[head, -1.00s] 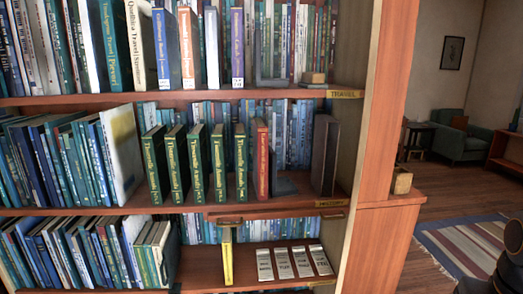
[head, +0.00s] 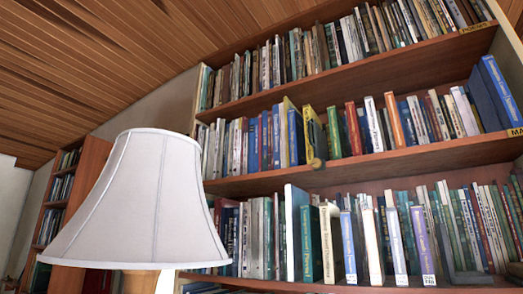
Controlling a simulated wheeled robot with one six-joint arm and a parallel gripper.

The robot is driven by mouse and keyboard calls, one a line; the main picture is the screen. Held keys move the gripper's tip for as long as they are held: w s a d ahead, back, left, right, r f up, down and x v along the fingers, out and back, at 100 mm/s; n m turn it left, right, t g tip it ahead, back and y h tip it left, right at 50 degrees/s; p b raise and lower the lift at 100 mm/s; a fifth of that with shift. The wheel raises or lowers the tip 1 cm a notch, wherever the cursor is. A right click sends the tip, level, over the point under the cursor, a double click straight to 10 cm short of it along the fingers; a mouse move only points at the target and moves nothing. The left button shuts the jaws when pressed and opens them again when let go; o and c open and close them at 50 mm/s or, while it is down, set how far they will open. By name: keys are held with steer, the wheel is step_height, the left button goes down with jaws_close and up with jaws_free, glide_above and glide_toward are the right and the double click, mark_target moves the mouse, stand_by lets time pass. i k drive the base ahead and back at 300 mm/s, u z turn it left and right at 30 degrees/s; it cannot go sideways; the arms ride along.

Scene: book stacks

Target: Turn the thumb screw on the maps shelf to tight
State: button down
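The maps shelf (head: 400,155) is the middle board of the bookcase in the head view, with a yellow label (head: 515,131) at its right end, cut by the frame so that only "MA" reads. A small round brass-coloured knob (head: 317,163), which looks like the thumb screw, sits at this board's front edge, below a yellow book (head: 312,130). How tight it is cannot be told at this size. My gripper is not in view.
A large pale lampshade (head: 140,205) stands at the left, in front of the bookcase's lower left. Books fill the shelves above and below. Another bookcase (head: 75,205) stands far left. A slatted wooden ceiling (head: 110,60) is above.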

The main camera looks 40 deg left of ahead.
mark_target(319, 143)
steer(key=u, duration=0.95)
steer(key=k, duration=0.25)
steer(key=u, duration=0.5)
steer(key=i, duration=0.45)
steer(key=z, duration=0.05)
steer(key=k, duration=0.5)
steer(key=z, duration=0.7)
steer(key=i, duration=0.6)
steer(key=u, duration=0.65)
